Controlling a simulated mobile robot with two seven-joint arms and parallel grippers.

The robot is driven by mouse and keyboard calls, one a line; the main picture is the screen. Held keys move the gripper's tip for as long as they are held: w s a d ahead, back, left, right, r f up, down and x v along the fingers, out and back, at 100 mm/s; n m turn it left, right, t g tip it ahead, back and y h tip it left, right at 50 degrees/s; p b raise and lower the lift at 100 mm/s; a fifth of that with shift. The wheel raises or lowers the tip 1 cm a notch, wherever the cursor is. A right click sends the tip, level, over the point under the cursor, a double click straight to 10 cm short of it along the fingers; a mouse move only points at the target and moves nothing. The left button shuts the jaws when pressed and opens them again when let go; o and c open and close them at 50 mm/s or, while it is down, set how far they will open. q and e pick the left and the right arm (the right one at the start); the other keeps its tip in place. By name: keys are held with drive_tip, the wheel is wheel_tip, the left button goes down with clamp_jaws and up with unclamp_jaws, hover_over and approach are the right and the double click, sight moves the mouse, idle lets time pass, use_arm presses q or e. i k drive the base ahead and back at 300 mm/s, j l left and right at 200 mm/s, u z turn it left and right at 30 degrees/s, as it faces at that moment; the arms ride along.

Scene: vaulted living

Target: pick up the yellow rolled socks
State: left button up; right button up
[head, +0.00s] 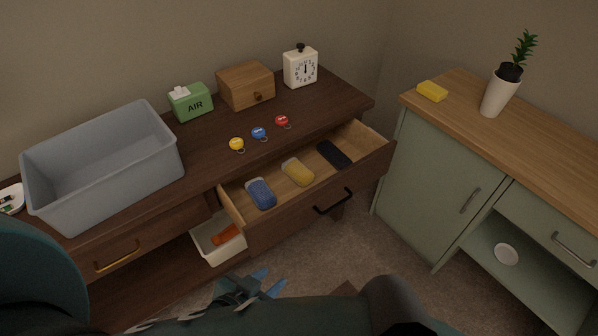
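The yellow rolled socks (298,172) lie in the open drawer (319,200) of the dark wooden dresser, between a blue rolled bundle (261,193) and a flat black item (334,155). My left gripper (268,281) is low in the head view, below and in front of the drawer and apart from the socks. Its two blue fingertips stand apart with nothing seen between them. My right gripper is not in view.
On the dresser top stand a grey bin (103,172), green box (190,102), wooden box (246,86), clock (300,68) and key tags (260,133). A white bin (214,243) sits beneath. A green cabinet (436,185) stands right, with a yellow block (432,91) and plant (496,95) on top.

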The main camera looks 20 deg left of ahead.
sight(303, 177)
drive_tip(key=i+l+u, duration=0.4)
drive_tip(key=i+l, duration=0.2)
drive_tip(key=i+l+u, duration=0.35)
drive_tip(key=i+l, duration=0.35)
drive_tip(key=l, duration=0.15)
drive_tip(key=z, duration=0.1)
